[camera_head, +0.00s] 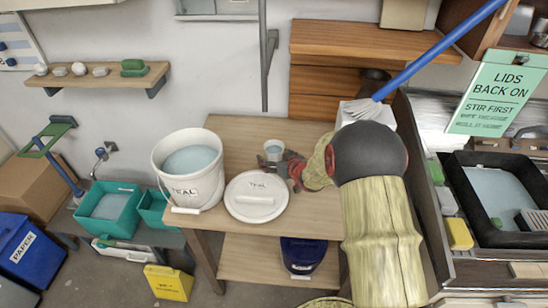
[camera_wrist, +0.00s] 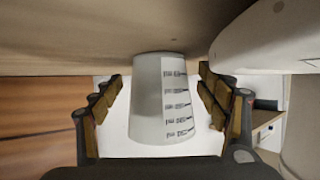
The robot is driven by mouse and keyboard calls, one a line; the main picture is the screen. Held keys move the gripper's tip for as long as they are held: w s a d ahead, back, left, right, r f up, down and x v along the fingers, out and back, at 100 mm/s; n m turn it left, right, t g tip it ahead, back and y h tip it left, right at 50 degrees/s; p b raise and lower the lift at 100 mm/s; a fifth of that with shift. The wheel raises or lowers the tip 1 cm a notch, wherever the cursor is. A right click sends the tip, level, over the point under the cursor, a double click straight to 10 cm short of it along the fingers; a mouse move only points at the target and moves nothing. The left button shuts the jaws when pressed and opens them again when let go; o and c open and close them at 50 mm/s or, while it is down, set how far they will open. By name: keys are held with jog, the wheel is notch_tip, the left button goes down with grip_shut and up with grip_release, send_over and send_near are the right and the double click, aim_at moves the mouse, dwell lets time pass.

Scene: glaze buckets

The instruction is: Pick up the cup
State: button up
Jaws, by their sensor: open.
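A small pale measuring cup (camera_head: 274,151) with liquid in it stands on the wooden table, behind the white lid. In the wrist view, which looks upside down, the cup (camera_wrist: 148,100) shows dark graduation marks and has its base on the tabletop. My gripper (camera_head: 287,167) is low over the table, right next to the cup. It is open, and in the wrist view its two fingers (camera_wrist: 160,106) stand to either side of the cup with gaps. I cannot tell how deep the cup sits between them.
A white TEAL bucket (camera_head: 189,178) stands left of the cup on the table (camera_head: 318,212). A round white lid (camera_head: 256,196) lies close in front of the cup. A blue-handled brush (camera_head: 430,55) is at the back right, near my arm. The tabletop behind the cup looks clear.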

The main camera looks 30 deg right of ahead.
jog(key=shift+c, duration=0.7)
jog(key=c, duration=1.5)
jog(key=shift+r, duration=0.1)
jog(key=shift+r, duration=0.15)
jog(key=shift+r+p, duration=0.55)
jog(key=shift+r, duration=0.4)
jog(key=s+a+r+p, duration=0.2)
jog(key=s+r, duration=0.3)
jog(key=s, duration=0.1)
jog(key=s+a+r+p, duration=0.2)
jog(key=s+r+p, duration=0.1)
jog(key=s+r, duration=0.2)
jog(key=shift+s+a+r, duration=0.3)
jog(key=shift+s+r, duration=0.05)
jog(key=shift+s, duration=0.7)
